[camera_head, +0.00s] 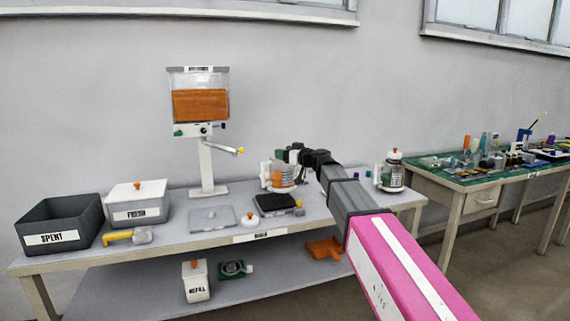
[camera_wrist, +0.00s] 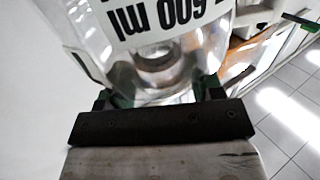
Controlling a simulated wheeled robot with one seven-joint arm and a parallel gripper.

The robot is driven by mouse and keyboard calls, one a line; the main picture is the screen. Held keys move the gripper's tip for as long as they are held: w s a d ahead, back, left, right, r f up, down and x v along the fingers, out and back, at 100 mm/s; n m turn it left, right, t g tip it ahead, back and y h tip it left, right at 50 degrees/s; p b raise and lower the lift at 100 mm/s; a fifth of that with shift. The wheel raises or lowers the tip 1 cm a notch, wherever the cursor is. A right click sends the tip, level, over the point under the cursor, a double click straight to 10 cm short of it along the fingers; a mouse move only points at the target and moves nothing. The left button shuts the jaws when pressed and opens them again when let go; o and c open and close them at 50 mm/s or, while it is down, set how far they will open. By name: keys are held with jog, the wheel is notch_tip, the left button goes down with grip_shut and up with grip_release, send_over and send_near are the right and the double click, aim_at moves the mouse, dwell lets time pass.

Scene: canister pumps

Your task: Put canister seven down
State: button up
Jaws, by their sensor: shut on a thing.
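My gripper (camera_head: 288,156) is at the middle-right of the bench, with dark and green parts showing at the end of my arm. It is shut on a clear canister (camera_head: 283,179) with orange and white on it. In the wrist view the clear wall of the held canister (camera_wrist: 205,40) fills the top, with upside-down "600 ml" lettering. The green fingers of my gripper (camera_wrist: 157,98) sit at its two sides. Its number is not readable. I cannot tell whether its base touches the bench. A second clear canister (camera_head: 391,174) with an orange top stands at the bench's right end.
The bench (camera_head: 120,256) also holds a grey SPENT bin (camera_head: 62,215), a white FRESH box (camera_head: 138,205), a dispenser (camera_head: 200,105) on a post, a yellow-handled tool (camera_head: 128,235), a flat grey plate (camera_head: 211,218) and a black scale-like pad (camera_head: 273,203). A REFILL container (camera_head: 196,281) stands on the lower shelf.

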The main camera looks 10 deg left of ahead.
jog(key=shift+f, duration=2.1)
jog(key=o, duration=1.6)
jog(key=v, duration=1.2)
